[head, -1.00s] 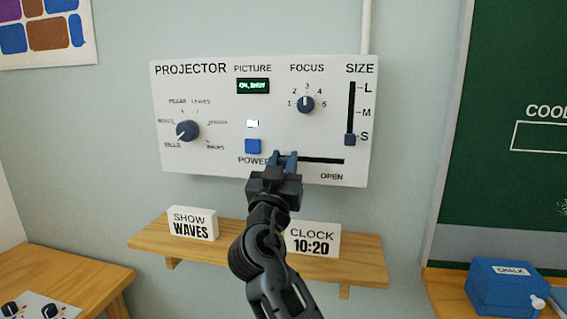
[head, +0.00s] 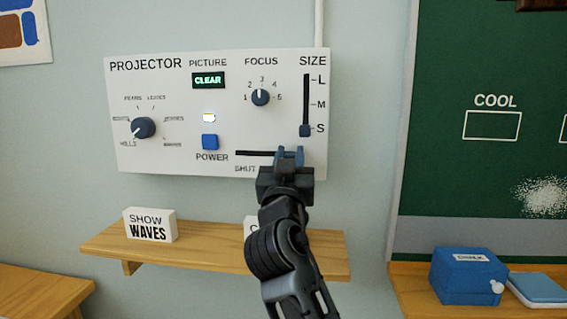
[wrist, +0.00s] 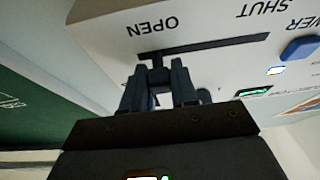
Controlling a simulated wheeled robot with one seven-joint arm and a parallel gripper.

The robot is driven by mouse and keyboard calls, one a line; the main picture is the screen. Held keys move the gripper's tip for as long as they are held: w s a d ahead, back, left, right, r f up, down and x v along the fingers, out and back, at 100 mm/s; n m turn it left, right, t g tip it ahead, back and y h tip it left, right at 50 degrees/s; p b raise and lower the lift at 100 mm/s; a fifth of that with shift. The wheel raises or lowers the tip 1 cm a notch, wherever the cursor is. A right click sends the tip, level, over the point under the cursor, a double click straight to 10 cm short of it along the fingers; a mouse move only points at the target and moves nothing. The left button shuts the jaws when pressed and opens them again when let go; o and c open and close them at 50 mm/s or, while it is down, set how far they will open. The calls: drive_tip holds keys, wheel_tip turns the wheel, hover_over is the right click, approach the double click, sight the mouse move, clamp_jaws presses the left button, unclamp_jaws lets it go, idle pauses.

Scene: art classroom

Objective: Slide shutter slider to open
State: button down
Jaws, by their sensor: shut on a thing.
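The white projector panel (head: 180,110) is on the wall. Its shutter slot (head: 255,153) runs level along the lower right, with SHUT marked at its left end. My gripper (head: 289,157) is at the slot's right part and covers the OPEN word in the head view. In the wrist view my gripper (wrist: 160,88) is shut on the dark shutter slider (wrist: 157,72). That view shows the slider at the OPEN end of the slot (wrist: 215,46). The slider is mostly hidden behind my fingers in the head view.
The size slider (head: 305,131) is close above my gripper, at S. The focus knob (head: 260,97) and blue power button (head: 210,142) are further left. Below is a wooden shelf (head: 205,255) with a SHOW WAVES sign (head: 150,226) and a mostly hidden second sign.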

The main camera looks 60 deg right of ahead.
drive_tip(key=shift+s+d, duration=0.15)
drive_tip(key=shift+s, duration=0.1)
drive_tip(key=c, duration=1)
unclamp_jaws()
drive_tip(key=shift+o, duration=0.2)
drive_tip(key=b+v, duration=0.3)
drive_tip(key=v, duration=0.5)
drive_tip(key=shift+b, duration=0.3)
drive_tip(key=shift+w+f, duration=0.1)
